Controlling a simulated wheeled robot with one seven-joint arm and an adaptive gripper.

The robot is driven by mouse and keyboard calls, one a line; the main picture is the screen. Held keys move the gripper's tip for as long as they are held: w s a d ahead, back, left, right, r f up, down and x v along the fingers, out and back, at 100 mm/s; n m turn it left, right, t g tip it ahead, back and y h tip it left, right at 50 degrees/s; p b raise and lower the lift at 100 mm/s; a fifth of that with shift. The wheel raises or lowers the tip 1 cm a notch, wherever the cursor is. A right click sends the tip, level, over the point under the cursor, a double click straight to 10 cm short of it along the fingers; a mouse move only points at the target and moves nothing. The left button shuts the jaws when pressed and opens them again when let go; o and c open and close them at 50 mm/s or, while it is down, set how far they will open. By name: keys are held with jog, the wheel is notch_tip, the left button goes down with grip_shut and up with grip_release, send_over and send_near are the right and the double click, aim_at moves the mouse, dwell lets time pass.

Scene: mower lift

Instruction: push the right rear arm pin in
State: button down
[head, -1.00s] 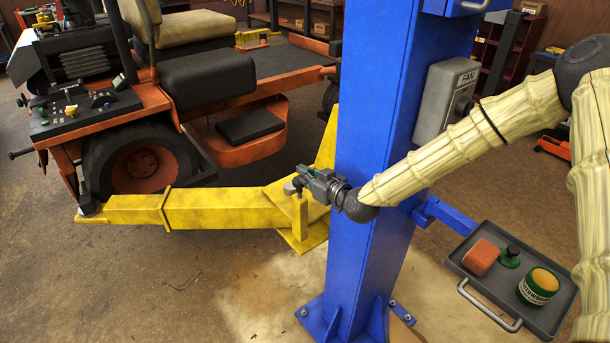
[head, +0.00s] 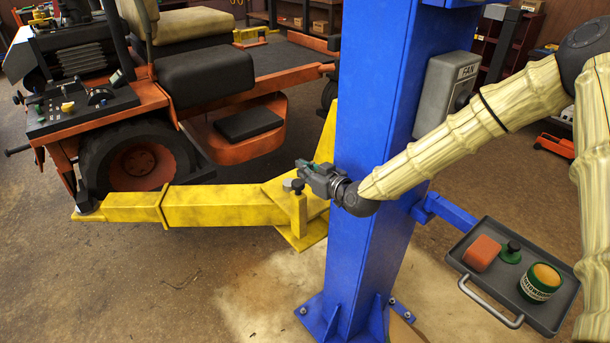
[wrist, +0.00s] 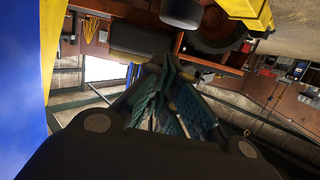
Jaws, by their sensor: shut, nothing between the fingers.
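The right rear arm pin shows as a grey, knob-like head (head: 293,184) on top of a short upright yellow post at the column end of the yellow lift arm (head: 215,207). My gripper (head: 302,166) is shut and empty, just above and beside the pin head, in front of the blue column (head: 375,150). I cannot tell whether it touches the head. In the wrist view my gripper's shut fingers (wrist: 172,95) fill the middle. A dark round knob (wrist: 181,10), probably the pin head, shows at the top edge, apart from the fingertips in that picture.
An orange mower (head: 130,150) stands at left, its wheel by the arm's far end. A grey FAN box (head: 440,95) is on the column. A tray (head: 480,303) with a red block, a green knob-like item and a can stands at right. Floor in front is clear.

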jog(key=r+b+v, duration=0.1)
jog(key=b+v, duration=0.2)
jog(key=v, duration=0.7)
jog(key=shift+b, duration=0.3)
jog(key=s+d+f+m+g+h, duration=0.1)
jog(key=s+f+g, duration=0.1)
jog(key=s+f, duration=0.5)
jog(key=s+d+f+m+g+h, duration=0.1)
jog(key=s+f+m+g+h, duration=0.15)
jog(key=f, duration=0.75)
jog(key=s+d+f+g+h, duration=0.1)
jog(key=s+d+f, duration=0.1)
jog(key=s+f, duration=0.55)
jog(key=s+d+f+m+g+h, duration=0.1)
jog(key=s+d+f+g, duration=0.1)
jog(key=s+f, duration=0.3)
jog(key=s+d+f+m+g+h, duration=0.1)
jog(key=s+d+f, duration=0.4)
jog(key=s, duration=0.7)
jog(key=s+d+f+m+g+h, duration=0.2)
jog(key=s+d+f+g+h, duration=0.1)
jog(key=s+f, duration=0.3)
jog(key=s+d+g, duration=0.1)
jog(key=s, duration=0.1)
jog(key=shift+s+f, duration=0.15)
jog(key=shift+s, duration=0.1)
jog(key=shift+d, duration=0.1)
